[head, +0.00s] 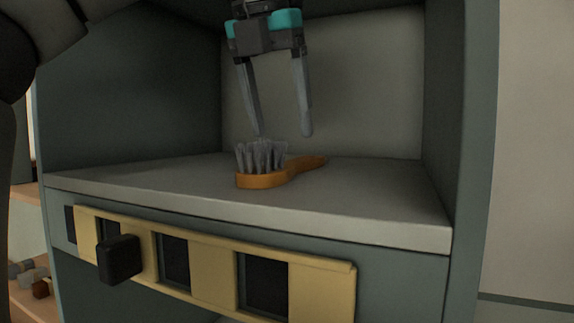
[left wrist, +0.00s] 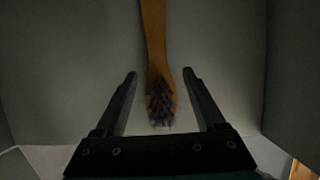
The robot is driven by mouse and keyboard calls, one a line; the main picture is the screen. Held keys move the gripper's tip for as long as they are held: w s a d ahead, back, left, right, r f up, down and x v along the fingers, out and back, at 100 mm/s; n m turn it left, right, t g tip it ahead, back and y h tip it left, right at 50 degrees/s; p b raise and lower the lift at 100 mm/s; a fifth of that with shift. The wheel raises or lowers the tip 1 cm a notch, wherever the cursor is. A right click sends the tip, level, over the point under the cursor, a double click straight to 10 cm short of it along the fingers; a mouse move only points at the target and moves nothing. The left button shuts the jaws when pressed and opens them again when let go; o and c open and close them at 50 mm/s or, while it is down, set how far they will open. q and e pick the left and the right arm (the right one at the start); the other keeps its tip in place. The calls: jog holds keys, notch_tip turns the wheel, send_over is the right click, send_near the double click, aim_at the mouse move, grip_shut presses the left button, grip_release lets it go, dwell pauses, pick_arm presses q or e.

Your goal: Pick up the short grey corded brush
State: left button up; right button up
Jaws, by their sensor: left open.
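A short brush with an orange-brown handle (head: 302,165) and a head of grey bristle tufts (head: 262,155) lies on a shelf, bristles up. My left gripper (head: 282,134) points down above the brush, open and empty, with its fingertips a little higher than the bristles. In the left wrist view the brush head (left wrist: 160,100) shows between the two open fingers (left wrist: 160,73), and the handle runs away toward the top. No contact between fingers and brush shows. My right gripper is not in view.
The grey shelf (head: 375,200) sits inside a cabinet niche with a side wall (head: 445,110) at the right and a back panel (head: 370,90). Below its front edge is a yellow slotted strip (head: 214,268) with a black block (head: 119,259). The shelf is clear around the brush.

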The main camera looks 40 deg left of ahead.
pick_arm(q)
jog(key=x, duration=0.5)
jog(key=shift+w+a+f+p, duration=0.1)
jog(key=shift+a+p, duration=0.15)
jog(key=shift+p, duration=0.05)
grip_shut()
dwell(0.4)
